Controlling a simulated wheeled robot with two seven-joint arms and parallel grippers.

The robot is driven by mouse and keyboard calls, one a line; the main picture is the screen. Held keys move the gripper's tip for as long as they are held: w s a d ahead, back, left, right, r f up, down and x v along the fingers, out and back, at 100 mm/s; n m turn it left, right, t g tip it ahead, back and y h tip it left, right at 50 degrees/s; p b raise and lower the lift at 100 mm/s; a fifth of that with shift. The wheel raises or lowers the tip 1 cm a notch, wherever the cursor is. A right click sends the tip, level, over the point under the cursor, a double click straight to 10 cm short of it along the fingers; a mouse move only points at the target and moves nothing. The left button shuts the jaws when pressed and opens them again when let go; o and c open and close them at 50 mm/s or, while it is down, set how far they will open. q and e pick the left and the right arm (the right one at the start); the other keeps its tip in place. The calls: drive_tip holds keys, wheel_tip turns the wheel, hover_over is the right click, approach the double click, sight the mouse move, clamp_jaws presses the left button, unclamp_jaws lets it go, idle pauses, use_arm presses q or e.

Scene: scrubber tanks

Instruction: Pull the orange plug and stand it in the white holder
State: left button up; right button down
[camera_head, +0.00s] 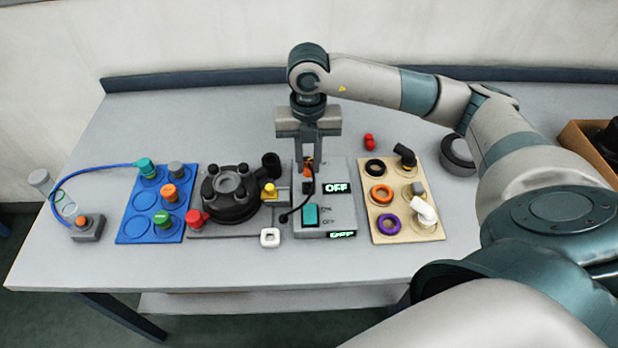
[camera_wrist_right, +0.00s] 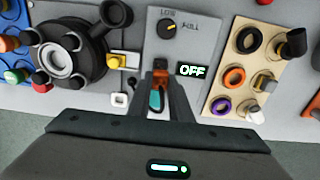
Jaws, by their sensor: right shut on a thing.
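My right gripper (camera_head: 308,165) reaches down over the grey switch box (camera_head: 342,208). It is shut on the orange plug (camera_head: 308,168), which is mostly hidden between the fingers. In the right wrist view the plug (camera_wrist_right: 160,76) shows as a bit of orange between the fingertips. A black cable runs from the plug's area down to the table's front side. I cannot tell whether the plug still sits in the box. The white holder (camera_head: 270,237), a small square with a dark opening, stands in front of the box's left side; it also shows in the wrist view (camera_wrist_right: 119,100). My left gripper is not in view.
The box has a teal switch (camera_head: 310,214) and displays reading OFF. A black round valve cover (camera_head: 231,190) and yellow block (camera_head: 270,191) stand left. A beige board (camera_head: 405,226) with rings and fittings is right, a blue board (camera_head: 130,230) far left. The table's front strip is clear.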

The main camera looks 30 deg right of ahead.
drive_tip(key=s+a, duration=0.2)
drive_tip(key=a, duration=0.5)
drive_tip(key=s+a+p, duration=0.1)
drive_tip(key=s+a, duration=0.2)
drive_tip(key=a, duration=0.4)
drive_tip(key=shift+p, duration=0.3)
drive_tip(key=shift+a, duration=0.1)
